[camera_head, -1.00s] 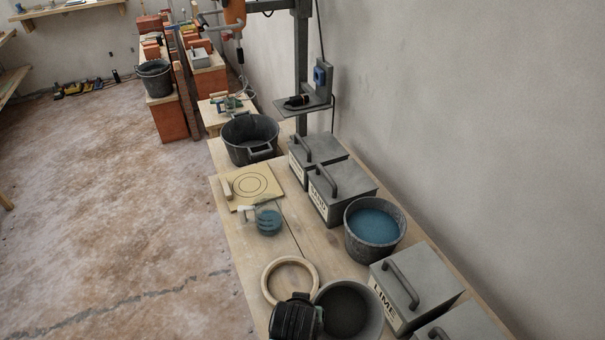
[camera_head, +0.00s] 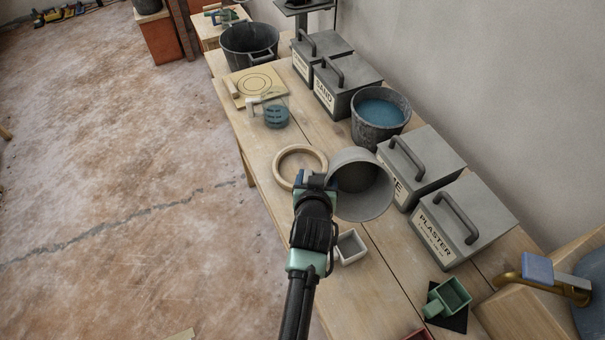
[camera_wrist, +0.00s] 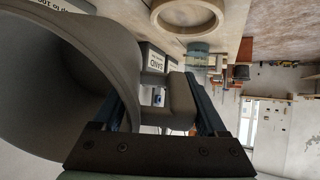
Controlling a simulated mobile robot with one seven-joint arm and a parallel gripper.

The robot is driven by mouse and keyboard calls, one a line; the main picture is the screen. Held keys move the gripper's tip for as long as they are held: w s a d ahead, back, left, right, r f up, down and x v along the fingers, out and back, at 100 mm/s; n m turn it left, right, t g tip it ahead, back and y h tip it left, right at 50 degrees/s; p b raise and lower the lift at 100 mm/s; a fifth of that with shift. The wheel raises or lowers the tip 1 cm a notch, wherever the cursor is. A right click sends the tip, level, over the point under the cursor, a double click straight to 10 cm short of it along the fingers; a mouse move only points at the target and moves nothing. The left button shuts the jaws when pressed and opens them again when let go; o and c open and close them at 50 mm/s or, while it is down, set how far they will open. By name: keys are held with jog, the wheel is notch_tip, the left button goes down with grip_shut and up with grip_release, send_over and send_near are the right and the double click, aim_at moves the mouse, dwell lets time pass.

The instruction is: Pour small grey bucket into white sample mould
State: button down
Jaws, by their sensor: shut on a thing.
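My gripper is shut on a grey lug or handle (camera_wrist: 179,98) at the bucket's side. In the wrist view the bucket (camera_wrist: 75,65) fills the left, and its contents are not visible. I cannot tell whether it is clear of the table. The small white square mould (camera_head: 351,248) is on the table, just below the bucket in the head view and right of my wrist. Its inside looks empty.
A wooden ring (camera_head: 300,168) lies left of the bucket. Lidded grey boxes, lime (camera_head: 425,160) and plaster (camera_head: 462,222), stand to the right. A bucket of blue material (camera_head: 380,120) is behind. A green mould (camera_head: 449,297) is at the front right. Bare tabletop (camera_head: 370,295) lies near the white mould.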

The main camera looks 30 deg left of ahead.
jog(key=shift+f+t+b, duration=0.3)
jog(key=shift+t+b, duration=0.1)
jog(key=shift+b, duration=0.55)
jog(key=t+b, duration=0.1)
jog(key=b, duration=0.2)
jog(key=s+t+y+b, duration=0.1)
jog(key=b, duration=0.3)
jog(key=f+t+b, duration=0.1)
jog(key=b, duration=0.3)
jog(key=shift+s+d+t+y, duration=0.25)
jog(key=shift+d+t+y, duration=0.05)
jog(key=shift+d, duration=0.05)
jog(key=s+t+b, duration=0.1)
jog(key=b, duration=0.5)
jog(key=s+t+y+b, duration=0.1)
jog(key=t+b, duration=0.1)
jog(key=b, duration=0.4)
jog(key=shift+d, duration=0.35)
jog(key=shift+s+d+r+t+b, duration=0.15)
jog(key=shift+t+b, duration=0.15)
jog(key=shift+b, duration=0.5)
jog(key=shift+r+p, duration=0.15)
jog(key=shift+p, duration=0.25)
